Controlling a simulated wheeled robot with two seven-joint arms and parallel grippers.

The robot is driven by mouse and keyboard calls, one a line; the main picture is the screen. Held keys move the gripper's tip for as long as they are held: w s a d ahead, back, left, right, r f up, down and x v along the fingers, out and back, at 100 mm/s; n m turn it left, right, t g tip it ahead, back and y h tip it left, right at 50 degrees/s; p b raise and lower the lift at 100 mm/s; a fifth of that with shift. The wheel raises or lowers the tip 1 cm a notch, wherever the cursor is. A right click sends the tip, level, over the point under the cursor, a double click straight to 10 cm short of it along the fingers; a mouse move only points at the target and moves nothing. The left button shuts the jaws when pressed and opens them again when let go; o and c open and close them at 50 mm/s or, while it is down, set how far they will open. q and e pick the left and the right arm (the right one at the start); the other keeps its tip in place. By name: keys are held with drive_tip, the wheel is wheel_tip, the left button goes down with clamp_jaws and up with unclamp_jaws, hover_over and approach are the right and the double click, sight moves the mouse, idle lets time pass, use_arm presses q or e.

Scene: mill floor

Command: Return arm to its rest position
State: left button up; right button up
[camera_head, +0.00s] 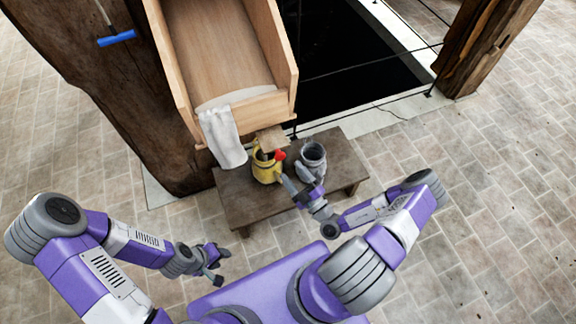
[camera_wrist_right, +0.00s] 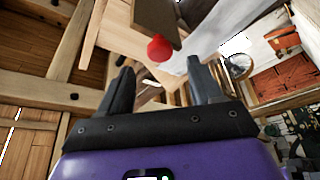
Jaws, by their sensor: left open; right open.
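My right arm reaches forward over a low wooden bench, and its gripper (camera_head: 288,182) is beside a yellow pitcher (camera_head: 266,172). In the right wrist view its two fingers (camera_wrist_right: 160,82) stand apart with nothing held between them. A red knob (camera_wrist_right: 159,48) shows beyond the fingertips, and it also appears by the pitcher in the head view (camera_head: 280,155). My left arm is bent at the left, and its gripper (camera_head: 222,266) is open and empty above the floor.
A grey metal jug (camera_head: 312,160) stands on the bench (camera_head: 240,205), close to my right gripper. A wooden chute (camera_head: 290,60) with a white cloth (camera_head: 222,138) hangs above the bench. Thick timber posts (camera_head: 480,45) and a dark pit lie behind. The tiled floor at right is clear.

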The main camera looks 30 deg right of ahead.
drive_tip(key=shift+s+a, duration=0.1)
idle(0.5)
drive_tip(key=s+a+n+g+y, duration=0.5)
drive_tip(key=a+n+g+y, duration=0.3)
drive_tip(key=n, duration=0.4)
drive_tip(key=s+a+n+g+y, duration=0.55)
drive_tip(key=a+n+g, duration=0.25)
drive_tip(key=a+n, duration=0.35)
drive_tip(key=s+f+n+g+h, duration=0.45)
drive_tip(key=s+n+g, duration=0.35)
drive_tip(key=n, duration=0.4)
drive_tip(key=s+d+f+n+g+h, duration=0.1)
drive_tip(key=d+f+n+h, duration=0.4)
drive_tip(key=n, duration=0.5)
drive_tip(key=w+d+n+t+h, duration=0.2)
drive_tip(key=w+n+t+h, duration=0.2)
drive_tip(key=w+n, duration=0.3)
drive_tip(key=n, duration=0.5)
drive_tip(key=shift+w+r+t, duration=0.3)
drive_tip(key=shift+w+t, duration=0.05)
drive_tip(key=shift+t, duration=0.05)
drive_tip(key=shift+c, duration=0.3)
